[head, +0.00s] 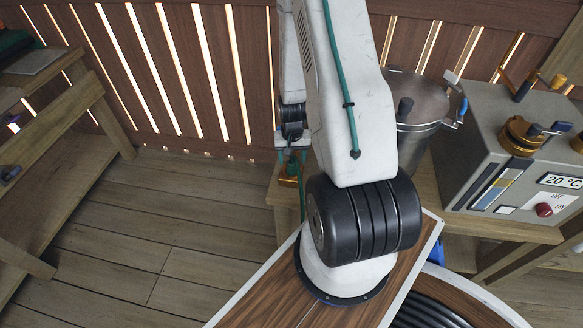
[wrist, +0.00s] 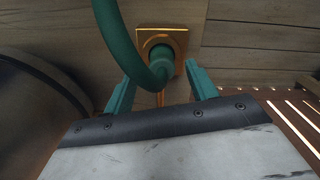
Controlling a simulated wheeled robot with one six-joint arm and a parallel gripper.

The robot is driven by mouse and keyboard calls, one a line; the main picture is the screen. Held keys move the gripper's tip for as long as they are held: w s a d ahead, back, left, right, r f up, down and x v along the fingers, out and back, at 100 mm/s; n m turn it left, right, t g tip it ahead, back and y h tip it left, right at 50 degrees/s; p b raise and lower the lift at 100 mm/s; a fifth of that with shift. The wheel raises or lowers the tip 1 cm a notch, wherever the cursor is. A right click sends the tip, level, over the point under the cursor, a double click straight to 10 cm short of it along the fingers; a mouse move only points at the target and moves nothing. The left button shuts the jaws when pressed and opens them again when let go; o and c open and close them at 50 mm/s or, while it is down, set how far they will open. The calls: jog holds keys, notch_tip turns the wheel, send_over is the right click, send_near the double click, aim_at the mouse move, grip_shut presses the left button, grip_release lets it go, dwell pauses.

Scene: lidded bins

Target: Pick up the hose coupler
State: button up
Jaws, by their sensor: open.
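The hose coupler appears to be the squarish brass-orange piece with a round teal middle (wrist: 181,41), at the top centre of the wrist view. A thick teal hose (wrist: 108,30) curves down to its middle and partly covers it. My gripper (head: 291,160) is small and partly hidden by my arm in the head view.
A lidded metal pot (head: 418,100) stands on the bench right of my arm. A grey control box (head: 500,140) with brass fittings and a red knob is further right. A wooden table (head: 70,120) stands left. The plank floor between is clear; a slatted wall is behind.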

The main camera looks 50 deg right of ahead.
aim_at(292, 163)
notch_tip(292, 163, down, 3)
jog(key=shift+w+a+f, duration=0.1)
jog(key=c, duration=1.2)
